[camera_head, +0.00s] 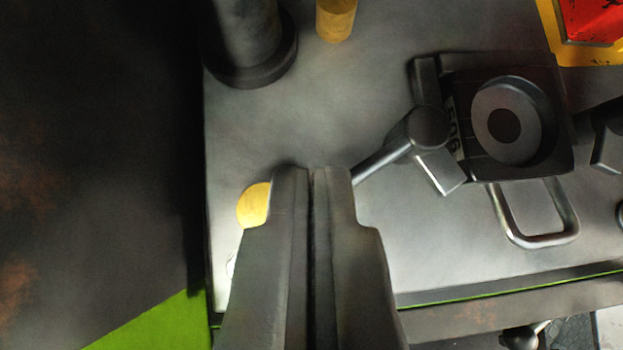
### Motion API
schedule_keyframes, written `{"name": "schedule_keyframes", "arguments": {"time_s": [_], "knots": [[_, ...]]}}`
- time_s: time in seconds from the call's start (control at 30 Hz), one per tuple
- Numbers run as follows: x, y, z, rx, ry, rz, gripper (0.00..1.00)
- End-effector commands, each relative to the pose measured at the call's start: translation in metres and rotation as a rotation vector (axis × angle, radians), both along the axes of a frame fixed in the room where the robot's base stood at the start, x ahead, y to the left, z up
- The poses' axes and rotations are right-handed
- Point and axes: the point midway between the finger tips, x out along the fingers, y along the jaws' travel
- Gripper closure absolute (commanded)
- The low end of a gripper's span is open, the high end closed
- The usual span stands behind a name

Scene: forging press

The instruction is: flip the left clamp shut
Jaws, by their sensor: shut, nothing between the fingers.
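The left clamp (424,132) is on the grey press plate, at the left edge of a dark die block. It has a dark round head, and a thin metal rod slants from it down and left to my gripper. My gripper (312,175) is shut and empty, pointing up the picture over the plate. Its right finger overlaps the rod's lower-left end, so that end is hidden. I cannot tell whether they touch.
The dark die block (510,155) carries a round ring and a metal loop handle (540,238). A dark column (248,40) and a yellow post (335,18) stand at the back. A yellow disc (253,205) is left of my gripper. The plate's middle is clear.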

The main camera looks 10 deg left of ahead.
Motion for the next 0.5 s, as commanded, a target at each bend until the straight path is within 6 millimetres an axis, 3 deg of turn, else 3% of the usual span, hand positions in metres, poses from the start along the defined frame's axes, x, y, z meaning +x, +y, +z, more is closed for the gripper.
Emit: {"name": "schedule_keyframes", "arguments": {"time_s": [0.5], "knots": [[0.053,0.014,-0.059,0.0,0.003,0.001,1.0]]}}
